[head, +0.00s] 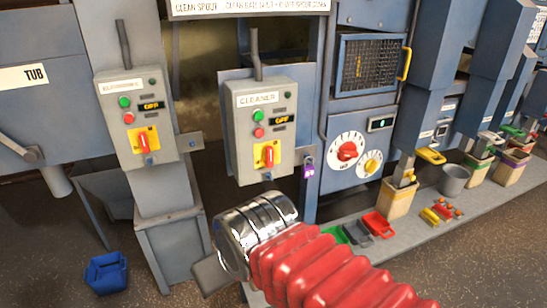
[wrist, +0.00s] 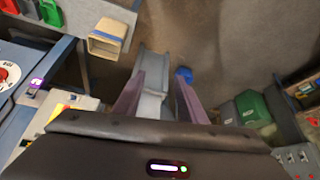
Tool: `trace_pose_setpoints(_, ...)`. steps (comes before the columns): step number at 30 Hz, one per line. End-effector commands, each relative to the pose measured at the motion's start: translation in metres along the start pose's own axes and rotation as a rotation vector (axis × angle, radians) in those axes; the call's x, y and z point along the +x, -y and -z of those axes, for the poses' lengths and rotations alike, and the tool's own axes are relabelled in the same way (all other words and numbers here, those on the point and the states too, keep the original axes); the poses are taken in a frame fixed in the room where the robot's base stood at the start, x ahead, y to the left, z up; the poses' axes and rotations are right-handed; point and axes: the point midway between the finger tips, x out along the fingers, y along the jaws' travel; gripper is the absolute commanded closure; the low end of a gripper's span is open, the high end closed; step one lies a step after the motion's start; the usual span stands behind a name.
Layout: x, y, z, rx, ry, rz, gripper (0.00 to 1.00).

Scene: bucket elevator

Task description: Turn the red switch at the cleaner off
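The cleaner box (head: 263,115) is a grey panel labelled CLEANER in the middle of the head view. It has a green button, a red button and a small display that seems to read OFF. Its red switch (head: 269,156) sits on a yellow plate low on the box, its handle roughly upright. In the wrist view a yellow plate with a red part (wrist: 60,108) shows at the left, partly hidden behind my gripper's body. My gripper (wrist: 159,82) has its two purple fingers apart with nothing held between them. In the head view its fingers are not clearly seen.
A similar box (head: 137,118) with another red switch stands to the left. A purple padlock (head: 308,168) hangs right of the cleaner box. A blue bin (head: 106,272) lies on the floor. Red dial panel (head: 347,152) and several trays stand to the right.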

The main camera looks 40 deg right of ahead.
Motion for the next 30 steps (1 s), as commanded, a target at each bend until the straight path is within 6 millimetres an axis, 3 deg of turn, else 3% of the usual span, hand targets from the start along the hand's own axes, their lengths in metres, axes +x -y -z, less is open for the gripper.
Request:
trace_pose_setpoints(5, 0.012, -0.012, 0.020, 0.024, -0.046, -0.037, 0.62)
trace_pose_setpoints(8, 0.025, -0.031, 0.040, 0.047, -0.098, -0.078, 0.62)
trace_pose_setpoints(18, 0.068, -0.117, 0.114, 0.102, -0.328, -0.224, 0.62)
trace_pose_setpoints(30, 0.104, -0.210, 0.163, 0.112, -0.589, -0.310, 0.62)
